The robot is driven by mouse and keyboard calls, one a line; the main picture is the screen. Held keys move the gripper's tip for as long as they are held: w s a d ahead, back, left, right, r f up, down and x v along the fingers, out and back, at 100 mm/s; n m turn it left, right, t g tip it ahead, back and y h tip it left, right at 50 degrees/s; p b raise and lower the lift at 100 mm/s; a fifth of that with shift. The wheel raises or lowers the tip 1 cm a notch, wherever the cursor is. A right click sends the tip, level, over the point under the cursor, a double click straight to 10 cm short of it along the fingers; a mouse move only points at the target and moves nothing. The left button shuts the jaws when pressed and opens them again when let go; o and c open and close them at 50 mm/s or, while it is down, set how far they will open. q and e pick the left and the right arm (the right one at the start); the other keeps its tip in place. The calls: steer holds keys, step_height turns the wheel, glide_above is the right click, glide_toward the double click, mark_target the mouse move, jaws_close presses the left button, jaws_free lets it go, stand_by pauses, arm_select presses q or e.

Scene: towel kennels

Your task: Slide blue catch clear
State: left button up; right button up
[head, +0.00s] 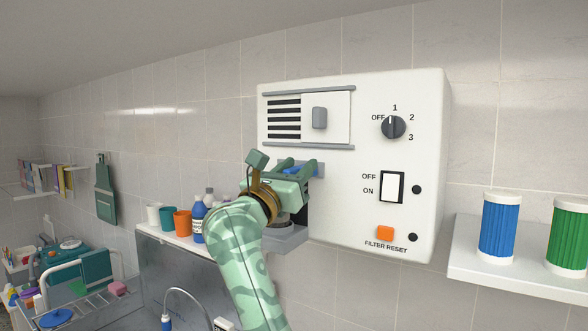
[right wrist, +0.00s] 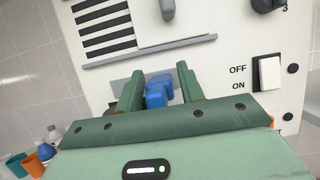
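The blue catch (right wrist: 158,91) sits on a grey plate on the front of the white wall unit (head: 350,230), below the louvred slide panel. In the head view my right gripper (head: 298,167) is at the unit's front and partly covers the catch (head: 292,170). In the right wrist view the fingers of my right gripper (right wrist: 160,84) stand apart on either side of the catch. A narrow gap shows on the catch's right side; I cannot tell whether the left finger touches it. My left gripper is not in view.
The unit carries a grey handle (head: 319,118), a dial (head: 393,127), a rocker switch (head: 392,187) and an orange button (head: 385,233). Cups and bottles stand on a shelf to the left. A blue canister (head: 499,228) and a green canister (head: 568,235) stand on the right shelf (head: 520,275).

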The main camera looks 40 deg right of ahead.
steer(key=shift+s+a+f, duration=0.1)
steer(key=shift+a+f, duration=0.15)
steer(key=shift+a, duration=0.2)
steer(key=b+v, duration=0.5)
steer(key=v, duration=1)
steer(key=shift+s+a+b, duration=0.15)
steer(key=shift+s+b, duration=0.05)
steer(key=shift+b, duration=0.15)
